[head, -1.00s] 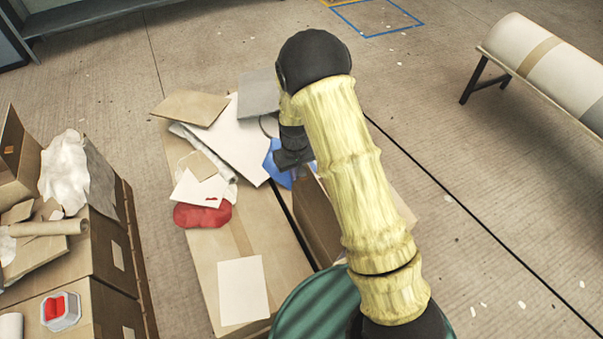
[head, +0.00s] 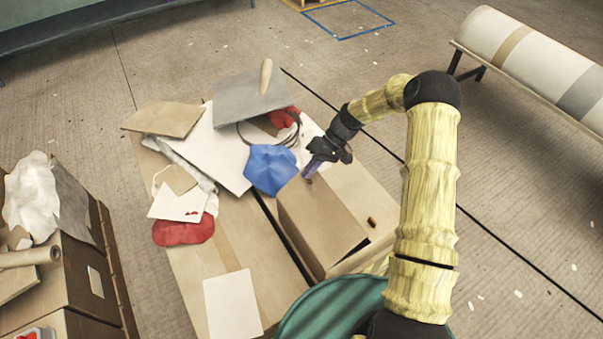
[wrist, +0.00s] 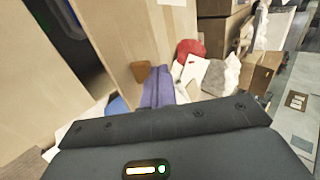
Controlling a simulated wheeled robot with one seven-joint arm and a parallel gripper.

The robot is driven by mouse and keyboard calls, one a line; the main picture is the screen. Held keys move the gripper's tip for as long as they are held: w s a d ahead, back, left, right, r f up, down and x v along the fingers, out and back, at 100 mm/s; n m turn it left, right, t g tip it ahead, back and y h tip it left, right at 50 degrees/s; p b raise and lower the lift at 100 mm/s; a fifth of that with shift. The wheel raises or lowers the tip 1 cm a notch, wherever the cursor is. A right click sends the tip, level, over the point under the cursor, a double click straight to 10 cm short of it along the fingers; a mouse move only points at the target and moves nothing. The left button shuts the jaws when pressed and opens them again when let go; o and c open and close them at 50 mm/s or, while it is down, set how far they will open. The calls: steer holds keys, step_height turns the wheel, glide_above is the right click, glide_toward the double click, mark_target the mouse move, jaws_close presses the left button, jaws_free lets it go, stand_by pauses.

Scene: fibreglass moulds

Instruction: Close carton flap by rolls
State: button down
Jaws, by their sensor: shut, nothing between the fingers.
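The cardboard carton stands in the middle of the head view. One tan flap (head: 318,226) stands up from its top at a tilt, beside a long dark gap. Another tan panel (head: 365,192) lies to the right, with a dark opening by its near edge. My gripper (head: 309,173) has purple fingers and is shut and empty. It is just beyond the far end of the raised flap; I cannot tell whether it touches it. In the wrist view the fingers (wrist: 158,88) are together, beside a large cardboard panel (wrist: 138,35) with a dark space to its left.
A blue cloth (head: 272,169), a red cloth (head: 184,230) and several flat sheets lie on the cardboard surface left of my gripper. A large pale roll (head: 495,38) rests on a stand at the upper right. Cartons (head: 85,285) stand at the left.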

steer(key=d+f+y+b, duration=0.1)
steer(key=w+d+f+g+y+b, duration=0.1)
steer(key=f+b, duration=0.1)
steer(key=w+d+f+y+b, duration=0.1)
steer(key=shift+f+g, duration=0.35)
steer(key=shift+g, duration=0.05)
steer(key=shift+w+d+f+b, duration=0.1)
steer(key=shift+d+f+b, duration=0.2)
steer(key=shift+b, duration=0.25)
steer(key=shift+w+d+f+b, duration=0.1)
steer(key=shift+d+f+b, duration=0.1)
steer(key=shift+f+b, duration=0.4)
steer(key=shift+w+d+f+b, duration=0.1)
steer(key=shift+d+f+b, duration=0.1)
steer(key=shift+f+b, duration=0.35)
steer(key=shift+s, duration=0.1)
step_height(320, 180, up, 5)
steer(key=p, duration=0.3)
steer(key=b, duration=0.3)
glide_toward(320, 175)
steer(key=shift+w+d+f, duration=1.05)
steer(key=shift+w+f, duration=0.15)
steer(key=shift+f, duration=0.05)
